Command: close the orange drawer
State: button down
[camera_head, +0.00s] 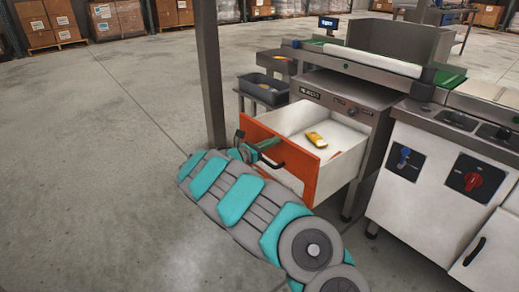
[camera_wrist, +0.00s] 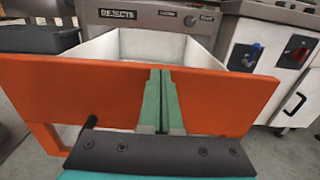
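The orange drawer (camera_head: 312,173) is pulled out from the metal unit under the weigher. Its orange front also spans the wrist view (camera_wrist: 70,92).
A yellow item (camera_head: 316,139) lies in the open drawer. The unit's panel, labelled REJECTS (camera_wrist: 117,13), is behind it. A dark grey bin (camera_head: 263,89) stands to the left, beside a grey post (camera_head: 208,70). A white cabinet (camera_head: 420,165) with knobs stands right. The floor at left is clear.

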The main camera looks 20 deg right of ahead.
jog(key=b+x, duration=0.1)
jog(key=x, duration=3)
jog(key=shift+r, duration=0.2)
jog(key=shift+d+f, duration=0.1)
jog(key=shift+d, duration=0.05)
jog(key=shift+b, duration=0.35)
jog(key=b+v, duration=0.1)
jog(key=v, duration=1.3)
jog(key=shift+w+a+b, duration=0.3)
jog(key=shift+a, duration=0.15)
